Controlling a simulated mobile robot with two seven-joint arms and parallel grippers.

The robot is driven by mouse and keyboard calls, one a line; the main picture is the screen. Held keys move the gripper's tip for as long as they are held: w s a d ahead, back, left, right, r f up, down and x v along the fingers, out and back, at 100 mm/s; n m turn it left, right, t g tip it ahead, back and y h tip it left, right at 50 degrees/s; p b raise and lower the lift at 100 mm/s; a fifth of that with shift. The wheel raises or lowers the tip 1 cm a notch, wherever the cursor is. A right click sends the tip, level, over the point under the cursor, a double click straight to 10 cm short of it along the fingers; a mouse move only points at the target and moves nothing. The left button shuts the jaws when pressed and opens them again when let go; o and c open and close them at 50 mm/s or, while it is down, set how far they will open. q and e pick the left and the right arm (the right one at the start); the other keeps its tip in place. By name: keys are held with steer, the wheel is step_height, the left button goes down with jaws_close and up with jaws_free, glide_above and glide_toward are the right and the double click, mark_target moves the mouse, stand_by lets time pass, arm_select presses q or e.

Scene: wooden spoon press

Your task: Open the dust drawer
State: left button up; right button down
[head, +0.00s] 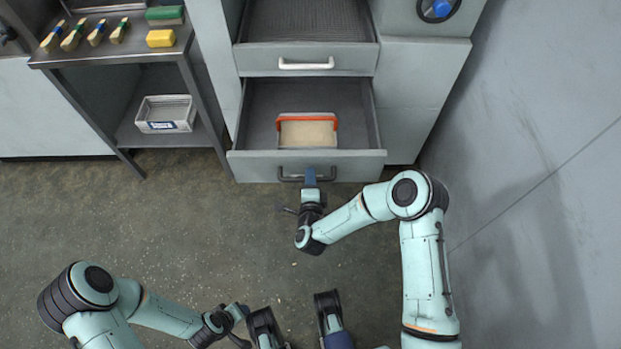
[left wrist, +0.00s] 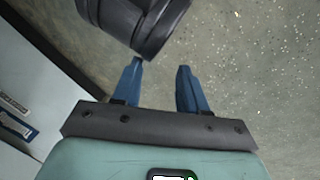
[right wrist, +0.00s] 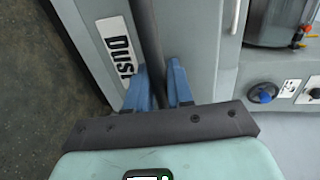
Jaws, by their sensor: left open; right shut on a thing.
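The dust drawer (head: 342,166) is the lower grey drawer of the cabinet and stands pulled out. A tray of pale dust (head: 307,133) with an orange-red edge sits inside it. Its dark bar handle (head: 291,179) is on the front. My right gripper (head: 310,178) is shut on this handle. In the right wrist view the dark handle bar (right wrist: 150,40) passes between the blue fingers (right wrist: 158,68), beside a partly cut-off "DUS" label (right wrist: 122,48). My left gripper (left wrist: 157,68) is open and empty, low at the front left, near a dark rounded part of mine.
The upper drawer (head: 350,58), with a pale handle (head: 306,65), is also out. A metal shelf unit (head: 110,52) at left carries several brushes, a yellow block (head: 161,38) and, lower down, a grey bin (head: 166,114). A wall (head: 530,180) bounds the right. Floor at left is clear.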

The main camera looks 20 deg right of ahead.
steer(key=c, duration=1.1)
jaws_free()
steer(key=shift+c, duration=0.2)
arm_select(q)
steer(key=shift+g+h, duration=0.3)
steer(key=shift+g, duration=0.3)
steer(key=s+r, duration=0.1)
steer(key=s+d+p, duration=0.1)
steer(key=s+r+p, duration=0.1)
steer(key=shift+s+d+r, duration=0.3)
steer(key=shift+d+r, duration=0.05)
steer(key=shift+d, duration=0.05)
arm_select(e)
steer(key=v, duration=1.3)
steer(key=shift+s, duration=0.2)
steer(key=shift+a, duration=0.1)
